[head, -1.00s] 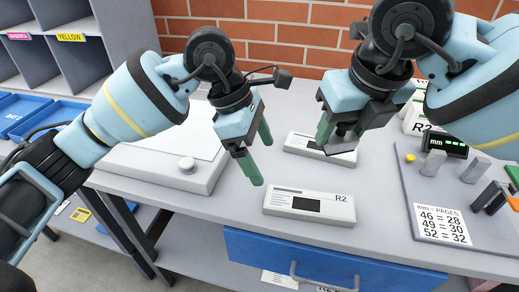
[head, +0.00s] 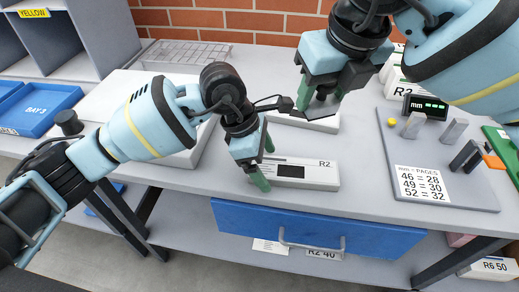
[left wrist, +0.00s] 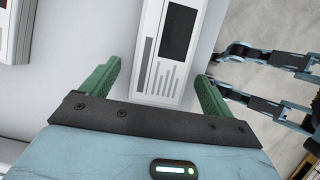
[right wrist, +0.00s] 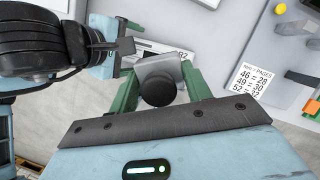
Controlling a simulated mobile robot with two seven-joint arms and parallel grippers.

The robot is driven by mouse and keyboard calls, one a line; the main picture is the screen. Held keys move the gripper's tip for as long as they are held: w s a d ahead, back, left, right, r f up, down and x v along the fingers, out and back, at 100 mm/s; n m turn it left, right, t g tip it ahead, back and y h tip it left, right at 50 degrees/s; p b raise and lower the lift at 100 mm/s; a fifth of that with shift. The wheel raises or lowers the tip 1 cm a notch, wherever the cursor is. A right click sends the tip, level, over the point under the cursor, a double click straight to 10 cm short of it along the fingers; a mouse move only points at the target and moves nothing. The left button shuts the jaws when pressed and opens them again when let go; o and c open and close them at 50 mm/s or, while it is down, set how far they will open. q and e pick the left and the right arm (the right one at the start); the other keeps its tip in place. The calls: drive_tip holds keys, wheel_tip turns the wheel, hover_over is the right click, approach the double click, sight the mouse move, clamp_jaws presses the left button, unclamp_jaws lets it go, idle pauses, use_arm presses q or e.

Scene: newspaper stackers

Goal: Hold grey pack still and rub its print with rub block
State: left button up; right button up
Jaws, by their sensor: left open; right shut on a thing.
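The grey pack (head: 324,174), pale and marked R2 with a dark print rectangle, lies flat near the table's front edge. My left gripper (head: 264,168) is open at the pack's left end. In the left wrist view the pack (left wrist: 152,75) lies between the open fingers, with gaps visible on both sides. My right gripper (head: 318,104) is shut on the rub block (head: 319,124), held above the table behind the pack. In the right wrist view the rub block (right wrist: 185,70) shows a grey plate and round black knob between the fingers; the plate partly hides the pack.
Another pale pack (head: 285,122) lies behind, partly hidden by the right gripper. A grey board (head: 440,196) with a mm-pages chart and upright blocks stands right. A pale flat slab (head: 185,155) lies left. A blue drawer (head: 320,232) hangs below the front edge.

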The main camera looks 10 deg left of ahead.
use_arm(q)
drive_tip(key=shift+f, duration=0.15)
drive_tip(key=c, duration=1.2)
use_arm(e)
wheel_tip(320, 180, down, 9)
drive_tip(key=d+m+g+h, duration=0.1)
drive_tip(key=d+m, duration=0.1)
drive_tip(key=m, duration=0.3)
drive_tip(key=shift+w+d+r+h, duration=0.2)
drive_tip(key=shift+w+d+h, duration=0.1)
drive_tip(key=shift+d, duration=0.05)
